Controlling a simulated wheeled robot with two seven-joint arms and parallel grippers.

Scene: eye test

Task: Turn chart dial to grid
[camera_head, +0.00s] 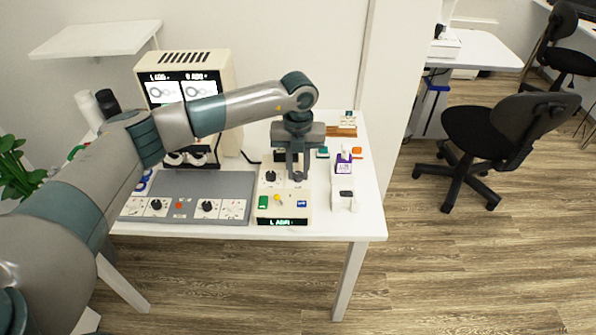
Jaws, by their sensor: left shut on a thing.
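A cream control box (262,203) stands on the white table, with a small lit display (282,222) on its front edge. My left gripper (298,177) points down over the upper right of this box and is shut on a dial there, which I take to be the chart dial. The fingers hide nearly all of that dial, so its pointer and setting cannot be read. My right gripper is not in view.
A cream machine with two lit screens (163,90) stands behind my left arm. A grey panel (226,186) with black knobs lies left of the box. A purple-labelled bottle (343,160) and a white holder (343,196) stand close on the right. The table's front edge is near.

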